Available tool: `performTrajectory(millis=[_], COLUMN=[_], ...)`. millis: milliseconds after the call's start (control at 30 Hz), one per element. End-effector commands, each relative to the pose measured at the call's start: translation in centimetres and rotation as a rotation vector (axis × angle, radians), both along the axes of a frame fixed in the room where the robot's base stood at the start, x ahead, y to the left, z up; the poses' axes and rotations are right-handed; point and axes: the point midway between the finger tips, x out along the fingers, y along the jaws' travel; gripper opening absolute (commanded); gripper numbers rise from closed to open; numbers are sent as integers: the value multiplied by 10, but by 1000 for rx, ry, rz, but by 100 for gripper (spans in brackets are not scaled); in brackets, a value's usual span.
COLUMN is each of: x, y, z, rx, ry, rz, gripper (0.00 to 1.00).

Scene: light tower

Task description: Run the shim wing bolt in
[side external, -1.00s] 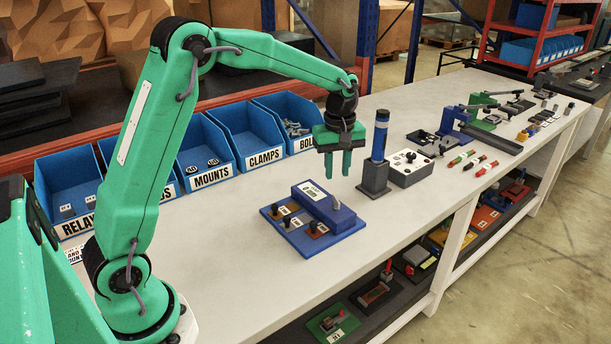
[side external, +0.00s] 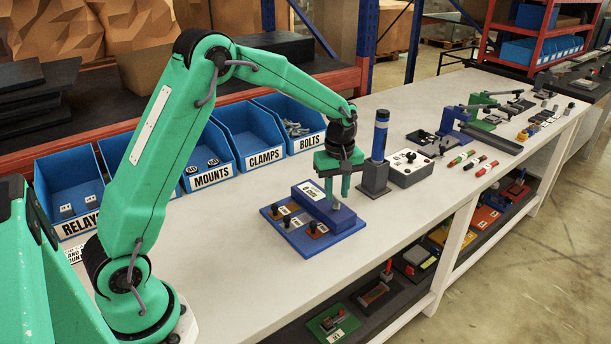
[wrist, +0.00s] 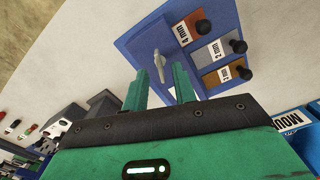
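The shim wing bolt (wrist: 158,64) is a small pale grey piece standing on the blue fixture (wrist: 146,36) in the wrist view. In the side view it shows as a grey bit (side external: 336,205) at the right end of the raised blue block (side external: 318,206). My gripper (side external: 337,196) points down over that end. Its two green fingers are apart, one on each side of the bolt in the wrist view (wrist: 159,75). A gap shows between the bolt and each finger. How deep the bolt sits is hidden.
Three tagged shims with dark knobs, one rust-brown (wrist: 186,33), lie on the fixture's plate. A blue-topped post (side external: 380,140) and a white box with a black knob (side external: 407,168) stand close to the right. Blue bins (side external: 245,135) line the back. The front bench is clear.

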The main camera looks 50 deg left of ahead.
Motion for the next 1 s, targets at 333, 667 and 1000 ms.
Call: performTrajectory(millis=[333, 667, 1000], x=[0, 0, 0], y=[0, 0, 0], z=[-17, -17, -17], rx=[0, 0, 0], ry=[1, 0, 0], rz=[0, 0, -11], gripper=[27, 0, 0])
